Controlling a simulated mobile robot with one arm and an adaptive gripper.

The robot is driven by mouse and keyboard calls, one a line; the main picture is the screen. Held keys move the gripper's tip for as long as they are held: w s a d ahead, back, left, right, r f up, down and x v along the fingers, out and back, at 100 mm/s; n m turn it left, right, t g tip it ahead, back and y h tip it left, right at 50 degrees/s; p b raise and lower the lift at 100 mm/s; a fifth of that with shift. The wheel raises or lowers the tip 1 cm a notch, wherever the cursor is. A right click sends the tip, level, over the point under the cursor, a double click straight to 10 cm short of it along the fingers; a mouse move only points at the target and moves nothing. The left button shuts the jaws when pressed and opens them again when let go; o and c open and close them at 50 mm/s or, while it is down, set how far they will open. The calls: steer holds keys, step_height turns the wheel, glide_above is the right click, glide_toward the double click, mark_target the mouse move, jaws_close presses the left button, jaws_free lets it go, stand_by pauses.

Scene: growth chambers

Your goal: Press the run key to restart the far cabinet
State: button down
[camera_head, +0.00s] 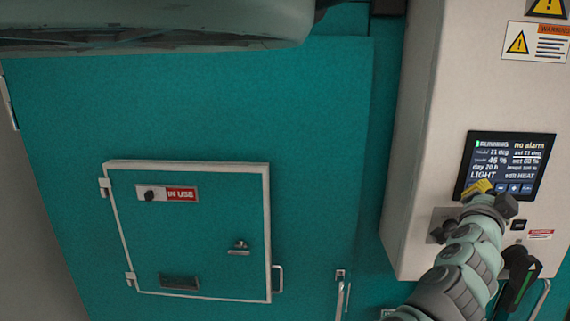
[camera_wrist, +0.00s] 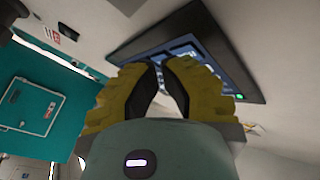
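The control screen (camera_head: 507,160) is on the front of the pale control box at the right. It is lit and reads "RUNNING" beside a green mark, and "no alarm". A row of blue keys (camera_head: 513,188) runs along its bottom edge; which one is the run key is too small to tell. My gripper (camera_head: 480,186), with yellow fingers, is at the screen's lower left corner and hides the leftmost keys. In the wrist view the fingertips (camera_wrist: 160,64) are nearly together, with nothing between them, in front of the screen (camera_wrist: 225,58). Contact cannot be told.
A teal cabinet (camera_head: 310,130) with a small "IN USE" door (camera_head: 215,268) fills the left and middle. Below the screen are a dark knob (camera_head: 443,232), a small black switch (camera_head: 518,225) and a black handle (camera_head: 520,270) close to my arm. Warning labels (camera_head: 536,42) are above.

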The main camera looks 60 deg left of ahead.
steer(key=shift+s, duration=0.1)
steer(key=shift+s+d, duration=0.35)
steer(key=shift+s, duration=0.1)
steer(key=s+d, duration=0.1)
steer(key=d, duration=0.1)
steer(key=s+d+b, duration=0.1)
steer(key=s+d, duration=0.1)
stand_by(0.6)
stand_by(0.5)
